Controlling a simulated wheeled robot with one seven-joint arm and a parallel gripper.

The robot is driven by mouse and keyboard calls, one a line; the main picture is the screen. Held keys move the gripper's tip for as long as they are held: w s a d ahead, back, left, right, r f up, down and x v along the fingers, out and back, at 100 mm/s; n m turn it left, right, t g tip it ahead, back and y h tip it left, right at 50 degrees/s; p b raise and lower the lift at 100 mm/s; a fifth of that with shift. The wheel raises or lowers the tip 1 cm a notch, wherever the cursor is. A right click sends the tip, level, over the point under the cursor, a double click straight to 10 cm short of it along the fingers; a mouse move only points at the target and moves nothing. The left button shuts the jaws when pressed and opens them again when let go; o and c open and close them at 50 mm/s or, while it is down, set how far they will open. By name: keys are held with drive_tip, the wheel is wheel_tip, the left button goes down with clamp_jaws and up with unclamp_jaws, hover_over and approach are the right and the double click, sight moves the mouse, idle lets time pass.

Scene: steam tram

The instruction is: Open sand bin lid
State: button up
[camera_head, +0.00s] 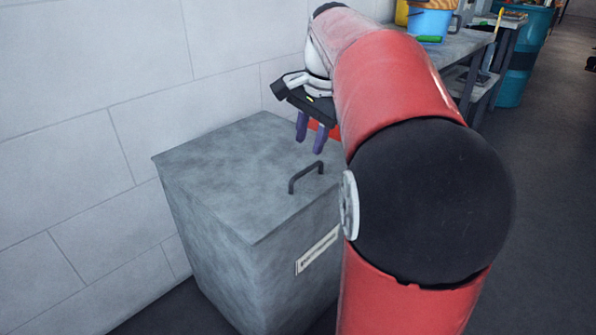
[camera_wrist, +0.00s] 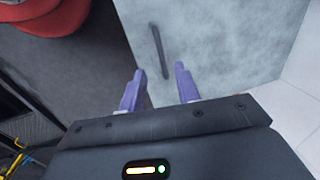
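The sand bin (camera_head: 215,235) is a grey metal box against the white wall, with a label on its front. Its flat lid (camera_head: 235,160) is closed and has a dark bar handle (camera_head: 305,177) near the front edge. My gripper (camera_head: 310,143) hangs above the lid, behind the handle in the head view, with purple fingers pointing down. In the wrist view the lid (camera_wrist: 225,45) and the handle (camera_wrist: 158,52) lie beyond the fingertips (camera_wrist: 158,72). The fingers are apart with nothing between them, and they do not appear to touch the handle.
A workbench (camera_head: 455,45) with a blue bucket (camera_head: 432,20) on it stands behind my arm. A teal barrel (camera_head: 520,55) is farther back. The white block wall (camera_head: 90,110) runs close behind the bin. Dark floor at the right is open.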

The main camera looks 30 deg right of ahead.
sight(303, 171)
drive_tip(key=f, duration=0.2)
drive_tip(key=w+f+b, duration=0.1)
drive_tip(key=f, duration=0.4)
drive_tip(key=shift+w+a+f+b, duration=0.25)
drive_tip(key=shift+b, duration=0.1)
clamp_jaws()
